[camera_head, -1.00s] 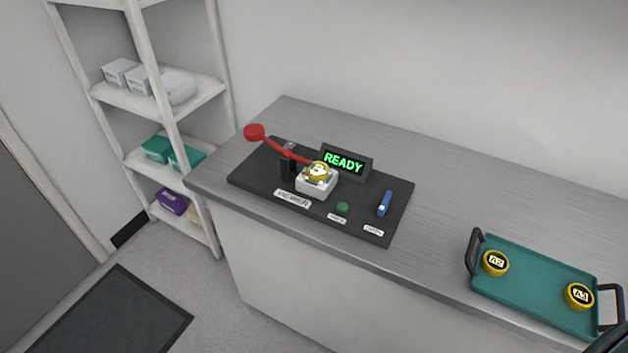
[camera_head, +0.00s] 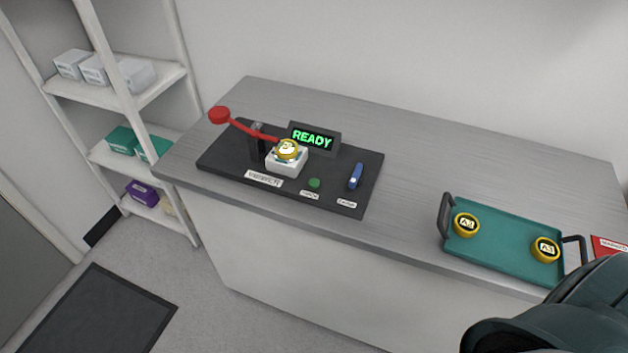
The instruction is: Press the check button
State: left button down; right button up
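The green check button (camera_head: 314,183) sits on the front part of the black viewer base (camera_head: 219,163), with a small white label in front of it. A white block (camera_head: 286,165) on the base carries a yellow-rimmed round piece (camera_head: 288,148). A red lever (camera_head: 240,127) with a round red knob reaches over to this piece. The display (camera_head: 313,138) behind it reads READY in green. A blue switch (camera_head: 355,176) stands right of the button. Neither gripper's fingers show; a dark part of my own arm fills the lower right corner.
A teal tray (camera_head: 498,247) with dark handles holds two yellow-rimmed round pieces (camera_head: 466,224) on the right of the counter. A red labelled thing (camera_head: 610,246) lies beyond it. A shelf unit (camera_head: 130,95) with boxes stands left. The counter (camera_head: 420,145) behind is clear.

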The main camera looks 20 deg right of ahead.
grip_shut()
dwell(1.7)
